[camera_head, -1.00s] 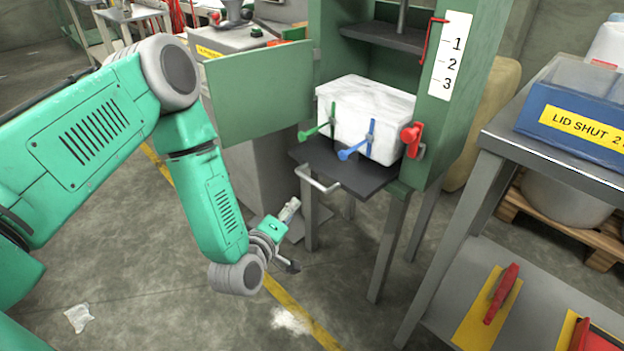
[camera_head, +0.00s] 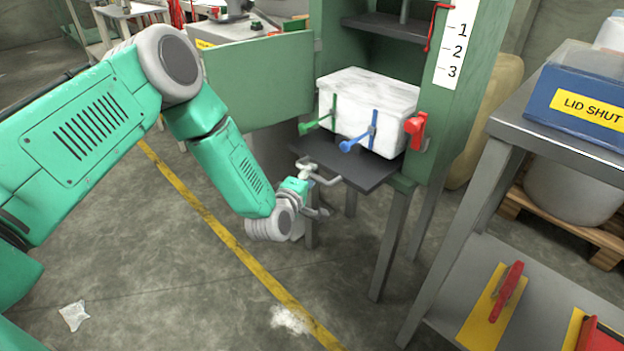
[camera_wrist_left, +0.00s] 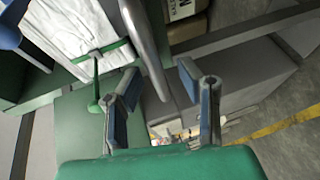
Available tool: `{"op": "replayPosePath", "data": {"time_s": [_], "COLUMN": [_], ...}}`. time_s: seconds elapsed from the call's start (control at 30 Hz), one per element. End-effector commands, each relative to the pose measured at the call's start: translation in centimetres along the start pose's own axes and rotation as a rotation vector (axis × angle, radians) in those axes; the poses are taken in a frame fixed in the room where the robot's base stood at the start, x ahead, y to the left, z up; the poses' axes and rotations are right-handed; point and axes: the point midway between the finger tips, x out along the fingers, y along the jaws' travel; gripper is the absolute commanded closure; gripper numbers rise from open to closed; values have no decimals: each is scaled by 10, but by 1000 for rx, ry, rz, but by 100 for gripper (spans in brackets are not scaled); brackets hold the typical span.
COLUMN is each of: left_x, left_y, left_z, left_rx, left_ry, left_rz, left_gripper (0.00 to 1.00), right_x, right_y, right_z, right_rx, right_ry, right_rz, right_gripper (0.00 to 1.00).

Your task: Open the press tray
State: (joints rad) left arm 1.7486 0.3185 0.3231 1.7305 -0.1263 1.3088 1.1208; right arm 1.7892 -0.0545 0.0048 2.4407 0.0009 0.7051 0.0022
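The press tray (camera_head: 362,176) is a dark flat plate at the front of the green press, with a pale bar handle (camera_head: 326,182) on its front edge. A white wrapped block (camera_head: 350,95) stands on the tray. My left gripper (camera_head: 316,188) is at the handle's left side. In the left wrist view, my left gripper (camera_wrist_left: 159,79) is open, and the handle (camera_wrist_left: 146,45) reaches down between its fingertips, seemingly not gripped. My arm and gripper hide part of the handle in the head view. My right gripper is out of view.
The green press door (camera_head: 260,82) hangs open left of the block. Green (camera_head: 318,124) and blue (camera_head: 357,138) levers and a red clamp (camera_head: 415,130) sit around the block. A metal table (camera_head: 560,140) with a blue box stands right.

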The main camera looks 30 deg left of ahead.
Motion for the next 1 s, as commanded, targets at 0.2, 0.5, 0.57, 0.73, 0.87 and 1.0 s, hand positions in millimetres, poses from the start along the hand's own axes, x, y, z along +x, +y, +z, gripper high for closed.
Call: {"op": "replayPosePath", "data": {"time_s": [0.2, 0.5, 0.57, 0.73, 0.87, 1.0], "left_x": [13, 14, 14, 14, 10, -4], "left_y": [1, 1, 1, 0, -1, -3], "left_z": [1, 0, 0, 0, -2, -7], "left_rx": [0, 0, 0, 0, 0, -1], "left_ry": [0, 0, 0, 0, 0, 1], "left_rz": [1, 0, 0, -1, -4, -7], "left_gripper": [68, 85, 100, 100, 100, 100], "right_x": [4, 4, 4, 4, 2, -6], "right_y": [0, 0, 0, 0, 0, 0], "right_z": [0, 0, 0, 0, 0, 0], "right_rx": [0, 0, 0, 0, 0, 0], "right_ry": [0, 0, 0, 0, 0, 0], "right_rz": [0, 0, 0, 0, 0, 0], "right_gripper": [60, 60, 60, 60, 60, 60]}}
